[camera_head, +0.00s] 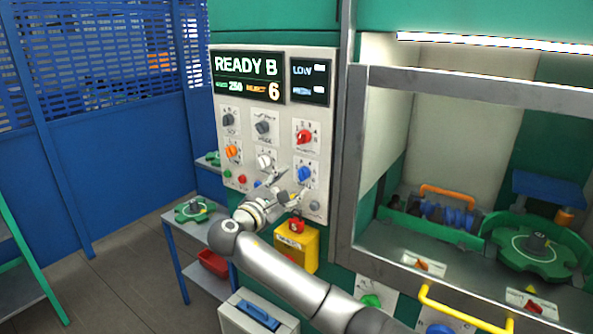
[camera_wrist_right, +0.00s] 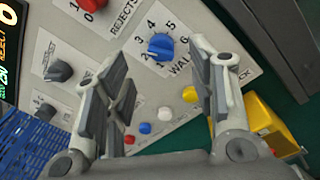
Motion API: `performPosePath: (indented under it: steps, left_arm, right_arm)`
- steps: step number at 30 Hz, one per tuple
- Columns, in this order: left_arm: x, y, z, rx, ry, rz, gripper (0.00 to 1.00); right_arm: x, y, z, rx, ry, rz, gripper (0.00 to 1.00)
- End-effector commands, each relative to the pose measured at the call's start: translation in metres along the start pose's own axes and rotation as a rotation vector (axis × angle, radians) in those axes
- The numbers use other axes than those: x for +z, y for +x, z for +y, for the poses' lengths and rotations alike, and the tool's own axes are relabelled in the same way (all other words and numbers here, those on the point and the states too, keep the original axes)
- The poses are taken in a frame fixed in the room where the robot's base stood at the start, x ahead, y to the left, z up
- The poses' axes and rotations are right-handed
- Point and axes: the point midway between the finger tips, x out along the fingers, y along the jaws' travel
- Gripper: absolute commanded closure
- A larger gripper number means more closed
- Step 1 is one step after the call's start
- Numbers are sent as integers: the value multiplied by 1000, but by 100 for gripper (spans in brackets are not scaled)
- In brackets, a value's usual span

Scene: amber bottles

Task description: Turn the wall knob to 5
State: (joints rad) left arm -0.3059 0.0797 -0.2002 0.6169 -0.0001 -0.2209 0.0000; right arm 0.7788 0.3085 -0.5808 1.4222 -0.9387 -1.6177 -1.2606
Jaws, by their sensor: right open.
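The wall knob is blue, on the grey control panel (camera_head: 225,135), low on its right side (camera_head: 305,173). In the right wrist view the blue knob (camera_wrist_right: 160,46) shows with a "WALL" label and numbers around it. A pale mark on it faces the left side of its scale; I cannot tell the exact number. My right gripper (camera_head: 287,188) is open in front of the panel, just below and left of the knob. In the wrist view its fingers (camera_wrist_right: 166,88) stand to either side, with the knob beyond them, apart. My left gripper is not in view.
A red knob (camera_head: 304,137) is above the blue one and a white knob (camera_head: 264,160) to its left. A yellow box (camera_head: 311,246) with a red button (camera_head: 296,225) sits below the panel. A grey frame post (camera_head: 347,160) stands at the panel's right.

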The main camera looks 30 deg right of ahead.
Motion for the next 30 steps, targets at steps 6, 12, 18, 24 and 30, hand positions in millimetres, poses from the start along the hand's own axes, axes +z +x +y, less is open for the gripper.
performPosePath:
  steps: [6,12,18,24,30]
  left_arm:
    - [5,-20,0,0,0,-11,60]
    - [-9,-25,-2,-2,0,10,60]
    - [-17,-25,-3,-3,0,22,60]
    - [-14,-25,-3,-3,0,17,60]
    - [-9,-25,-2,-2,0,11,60]
  right_arm:
    - [3,42,1,-3,-1,-1,48]
    - [1,59,0,-2,0,1,48]
    - [-1,63,0,-1,2,2,48]
    - [-1,62,-1,-1,2,2,56]
    - [-1,62,-1,-1,2,2,82]
